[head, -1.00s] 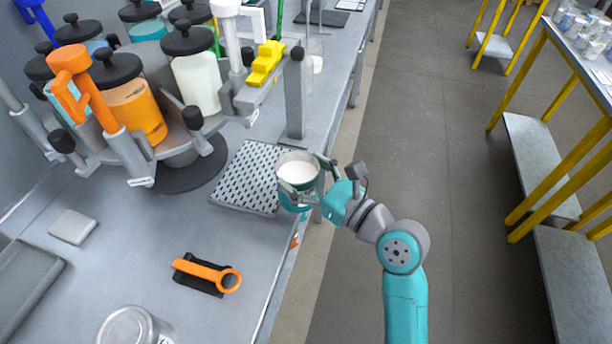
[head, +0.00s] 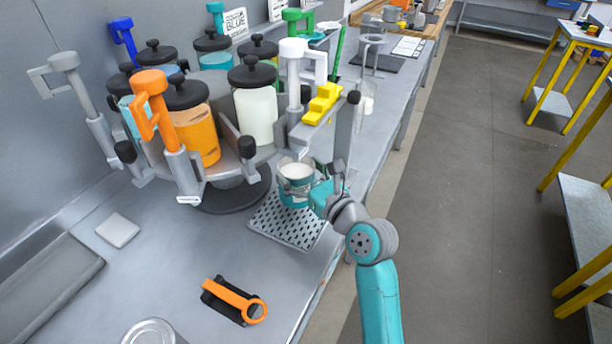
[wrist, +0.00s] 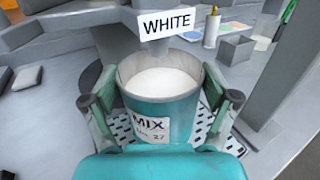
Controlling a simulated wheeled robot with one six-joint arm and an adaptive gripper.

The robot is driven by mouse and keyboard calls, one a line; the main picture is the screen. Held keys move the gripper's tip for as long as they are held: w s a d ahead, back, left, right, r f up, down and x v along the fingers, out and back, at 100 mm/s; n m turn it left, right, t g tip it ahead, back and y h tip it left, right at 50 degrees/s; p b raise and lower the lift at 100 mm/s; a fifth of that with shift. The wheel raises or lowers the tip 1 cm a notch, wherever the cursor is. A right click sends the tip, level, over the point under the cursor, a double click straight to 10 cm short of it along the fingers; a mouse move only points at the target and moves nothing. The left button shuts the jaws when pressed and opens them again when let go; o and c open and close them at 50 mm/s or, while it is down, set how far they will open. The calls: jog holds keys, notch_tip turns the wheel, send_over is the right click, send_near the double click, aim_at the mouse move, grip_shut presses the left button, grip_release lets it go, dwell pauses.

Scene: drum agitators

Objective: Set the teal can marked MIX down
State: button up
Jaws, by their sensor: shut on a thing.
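My gripper (head: 308,187) is shut on the teal can (head: 296,172) marked MIX. The can is upright, open at the top, with white contents inside. In the wrist view, my gripper's fingers (wrist: 158,112) clasp the can (wrist: 170,105) from both sides, and its MIX label faces me. The can is over the perforated grey mat (head: 285,226) at the bench edge, below the dispenser. Whether its base touches the mat is hidden. A WHITE sign (wrist: 167,23) hangs just behind and above the can in the wrist view.
An orange ring-ended tool (head: 235,300) lies on the front bench. A metal tin (head: 152,332) is at the bottom edge. Open bench lies between.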

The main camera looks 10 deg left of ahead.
jog(key=shift+f, duration=1.6)
jog(key=o, duration=1.6)
jog(key=shift+f, duration=0.2)
jog(key=shift+s+d+r, duration=0.1)
jog(key=shift+d+r, duration=0.05)
jog(key=v, duration=1.1)
jog(key=shift+s+d, duration=0.2)
jog(key=shift+s, duration=0.1)
